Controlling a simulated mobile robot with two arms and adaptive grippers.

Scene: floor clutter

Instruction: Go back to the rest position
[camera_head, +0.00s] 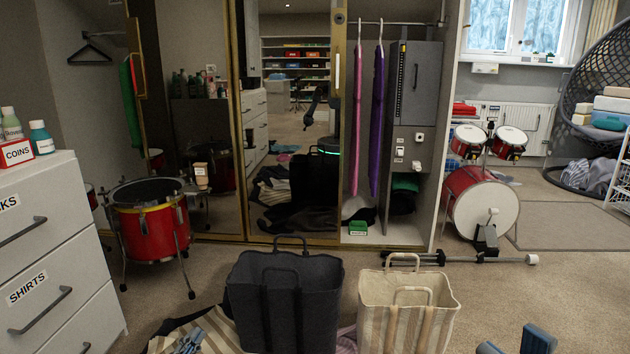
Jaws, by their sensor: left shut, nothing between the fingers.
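A dark bag (285,305) and a cream bag (405,308) stand ahead. A red drum (150,230) and white drawers (45,265) are left. A drum kit (480,205) and a stand lying down (465,259) are right.

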